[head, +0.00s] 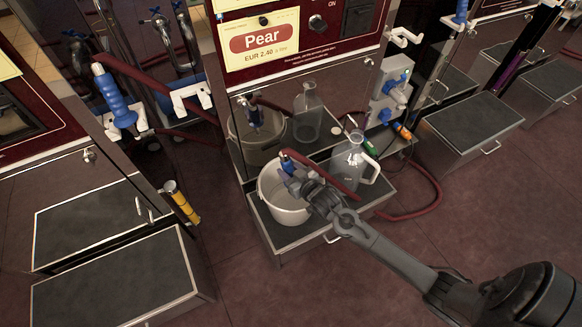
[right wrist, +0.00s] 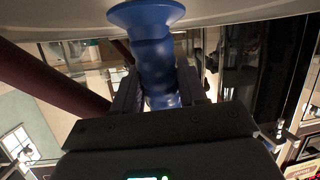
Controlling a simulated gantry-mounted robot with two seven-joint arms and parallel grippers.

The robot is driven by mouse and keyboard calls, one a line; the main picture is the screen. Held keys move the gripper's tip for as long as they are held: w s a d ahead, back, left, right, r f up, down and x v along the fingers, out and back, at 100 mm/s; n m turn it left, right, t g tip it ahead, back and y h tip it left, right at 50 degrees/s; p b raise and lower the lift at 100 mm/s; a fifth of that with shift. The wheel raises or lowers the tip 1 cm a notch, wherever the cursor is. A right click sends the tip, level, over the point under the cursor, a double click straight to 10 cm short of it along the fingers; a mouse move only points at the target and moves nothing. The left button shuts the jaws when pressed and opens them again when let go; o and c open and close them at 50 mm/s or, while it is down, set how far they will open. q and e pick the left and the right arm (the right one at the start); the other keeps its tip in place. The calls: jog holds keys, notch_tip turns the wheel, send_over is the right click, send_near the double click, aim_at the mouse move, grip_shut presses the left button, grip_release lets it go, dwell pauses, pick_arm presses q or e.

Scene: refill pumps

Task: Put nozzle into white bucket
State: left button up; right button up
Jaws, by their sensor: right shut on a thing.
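The white bucket (head: 282,213) stands upright on the dark-topped step under the Pear pump. My right gripper (head: 294,181) is over the bucket's opening and hides part of it. It is shut on the blue nozzle (head: 286,158), whose blue end shows near the bucket's far rim. In the right wrist view the nozzle's ribbed blue grip (right wrist: 157,70) sits between the two fingers, with a wide blue flange beyond them. How far the nozzle's tip reaches into the bucket is hidden. My left gripper is not in view.
A clear jug (head: 350,164) with a white handle stands right of the bucket. A dark red hose (head: 437,192) loops over the floor to the right. Another blue nozzle (head: 117,104) hangs at the left pump. The step's front edge (head: 310,245) is low; the floor before it is clear.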

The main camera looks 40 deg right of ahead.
jog(key=shift+g, duration=0.5)
jog(key=f, duration=0.1)
jog(key=s+f, duration=0.1)
jog(key=f, duration=0.3)
jog(key=shift+s+a+f, duration=0.1)
jog(key=shift+s+a, duration=0.05)
jog(key=shift+s, duration=0.15)
jog(key=shift+s+a, duration=0.2)
jog(key=shift+a, duration=0.1)
jog(key=shift+s+a+p, duration=0.1)
jog(key=shift+a+p, duration=0.1)
jog(key=shift+p, duration=0.1)
jog(key=shift+r, duration=0.2)
jog(key=shift+w+d+r, duration=0.2)
jog(key=shift+d+r, duration=0.1)
jog(key=shift+d, duration=0.3)
jog(key=shift+s+a+f, duration=0.1)
jog(key=shift+a+f, duration=0.1)
jog(key=shift+f, duration=0.05)
jog(key=o, duration=0.9)
jog(key=shift+c, duration=0.2)
jog(key=o, duration=0.4)
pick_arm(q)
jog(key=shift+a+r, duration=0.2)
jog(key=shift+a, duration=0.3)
pick_arm(e)
jog(key=shift+d+r, duration=0.1)
